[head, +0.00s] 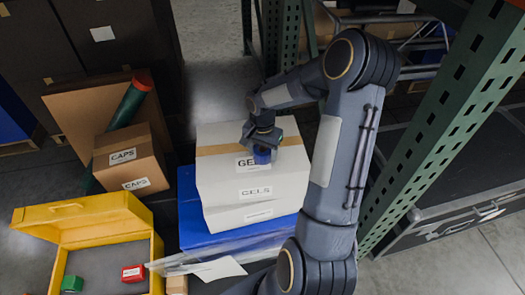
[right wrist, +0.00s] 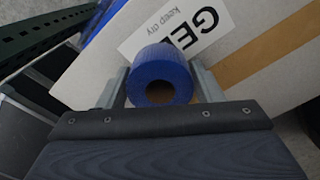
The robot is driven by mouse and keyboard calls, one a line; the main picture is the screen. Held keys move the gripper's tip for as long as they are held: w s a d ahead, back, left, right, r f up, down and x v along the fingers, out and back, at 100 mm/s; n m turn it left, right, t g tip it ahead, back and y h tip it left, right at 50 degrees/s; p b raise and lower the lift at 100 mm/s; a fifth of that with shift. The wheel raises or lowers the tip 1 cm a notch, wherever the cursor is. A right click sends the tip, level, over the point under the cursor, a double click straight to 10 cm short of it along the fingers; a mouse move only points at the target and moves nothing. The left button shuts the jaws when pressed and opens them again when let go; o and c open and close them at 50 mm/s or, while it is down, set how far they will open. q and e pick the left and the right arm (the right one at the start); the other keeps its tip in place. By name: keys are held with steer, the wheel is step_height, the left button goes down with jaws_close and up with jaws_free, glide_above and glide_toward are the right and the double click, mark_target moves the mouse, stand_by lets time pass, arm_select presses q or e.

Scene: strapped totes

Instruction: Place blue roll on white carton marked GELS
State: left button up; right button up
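The blue roll (head: 262,156) is at my right gripper (head: 262,138), over the top of the white carton marked GELS (head: 215,190). In the right wrist view, the blue roll (right wrist: 160,75) sits between the two fingers of my right gripper (right wrist: 160,68), which lie close against its sides. Its open end with a brown core faces the camera. The carton top (right wrist: 100,70), with its GELS label and tan tape, fills the view behind the roll. I cannot tell whether the roll touches the carton. My left gripper is not in view.
The carton stands on a blue tote (head: 190,215) with clear wrap and straps at its front. A yellow box (head: 85,222) holding a green roll (head: 72,284) and a red box (head: 133,273) is at left. A green rack post (head: 445,130) is at right.

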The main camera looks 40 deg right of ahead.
mark_target(262, 149)
steer(key=o, duration=0.3)
steer(key=shift+o, duration=0.2)
steer(key=shift+r, duration=0.1)
step_height(262, 149, up, 12)
steer(key=s+a+r+n+t+y, duration=0.1)
steer(key=s+a+r+n+t, duration=0.2)
steer(key=s+a+r+n, duration=0.55)
steer(key=s+a+f+n+t+y, duration=0.2)
steer(key=s+a+f+n, duration=0.1)
steer(key=s+a, duration=0.7)
steer(key=shift+a+f+t+y, duration=0.25)
steer(key=shift+a+t+y, duration=0.05)
steer(key=shift+y, duration=0.1)
